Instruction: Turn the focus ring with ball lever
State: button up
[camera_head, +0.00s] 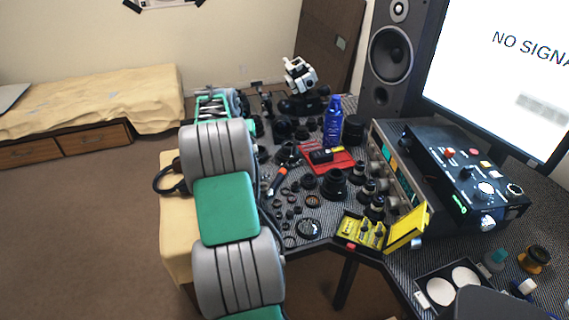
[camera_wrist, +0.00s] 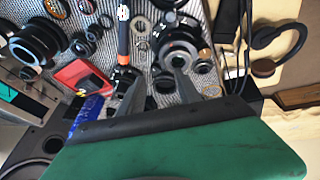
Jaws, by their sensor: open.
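A black lens with a wide ring and a pale grey centre (camera_wrist: 179,52) lies on the patterned mat in the wrist view. It is probably the one with the focus ring; I cannot make out the ball lever. My gripper (camera_wrist: 160,77) is open, with its two dark fingers apart. The fingers reach toward the near edge of this lens, the right finger overlapping it in the picture. No part is clearly held, and I cannot tell whether the fingers touch the lens. In the head view my arm hides much of the area around the gripper.
An orange-handled tool (camera_wrist: 123,38) lies left of the lens. A red tray (camera_wrist: 82,82) and a larger black lens (camera_wrist: 34,46) are further left. A blue bottle (camera_head: 333,121) and a yellow case (camera_head: 363,232) stand on the crowded table, with loose rings between.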

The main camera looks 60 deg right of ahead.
jog(key=m+g, duration=0.1)
jog(key=m, duration=0.1)
send_near(286, 164)
jog(key=shift+x, duration=0.8)
jog(key=x, duration=0.7)
jog(key=shift+w+d+p, duration=0.1)
jog(key=shift+d+p, duration=0.1)
jog(key=shift+p, duration=0.2)
grip_shut()
